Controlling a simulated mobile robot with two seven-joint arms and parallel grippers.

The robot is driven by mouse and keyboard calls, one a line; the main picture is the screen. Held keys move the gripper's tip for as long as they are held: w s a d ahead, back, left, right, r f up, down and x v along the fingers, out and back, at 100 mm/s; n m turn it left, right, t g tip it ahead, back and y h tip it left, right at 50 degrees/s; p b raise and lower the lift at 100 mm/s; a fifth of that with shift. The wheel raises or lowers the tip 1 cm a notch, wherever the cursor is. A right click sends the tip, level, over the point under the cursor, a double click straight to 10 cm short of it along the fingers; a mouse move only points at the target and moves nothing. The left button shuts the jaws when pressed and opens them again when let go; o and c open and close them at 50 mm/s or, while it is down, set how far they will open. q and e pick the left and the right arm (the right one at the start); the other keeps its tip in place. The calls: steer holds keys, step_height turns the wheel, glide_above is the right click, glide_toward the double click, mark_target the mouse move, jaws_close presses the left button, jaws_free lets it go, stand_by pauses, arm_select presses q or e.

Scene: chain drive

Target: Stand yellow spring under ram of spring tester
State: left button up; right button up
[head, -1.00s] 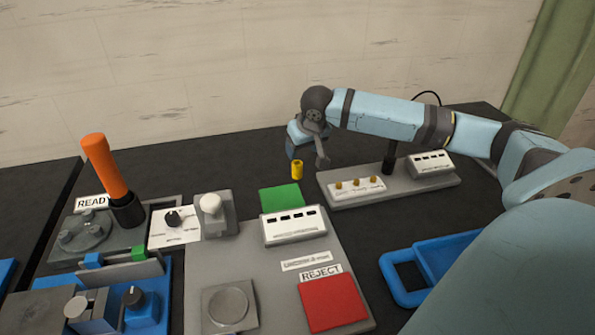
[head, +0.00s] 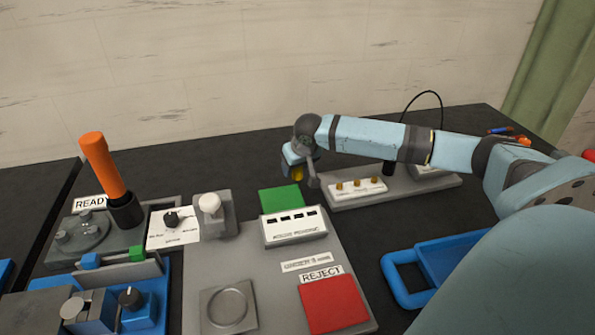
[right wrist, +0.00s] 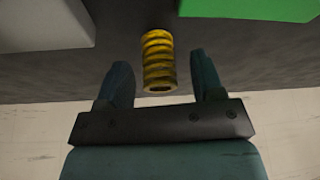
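The yellow spring (head: 297,173) stands on the dark table behind the green pad, partly hidden by my right gripper (head: 299,168) in the head view. In the right wrist view the coiled yellow spring (right wrist: 159,62) lies between the two fingers, with a gap on each side. My right gripper is open around it. I cannot tell for sure which device is the spring tester, and no ram is clearly visible. My left gripper is not in view.
A grey base holds a white display box (head: 294,228), green pad (head: 281,199), red REJECT pad (head: 334,304) and round metal plate (head: 228,307). A grey panel with yellow knobs (head: 357,188) sits right of my gripper. A blue tray (head: 401,282) lies at right.

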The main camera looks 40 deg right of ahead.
steer(key=c, duration=1)
steer(key=shift+r, duration=0.1)
step_height(320, 180, up, 20)
steer(key=p, duration=0.2)
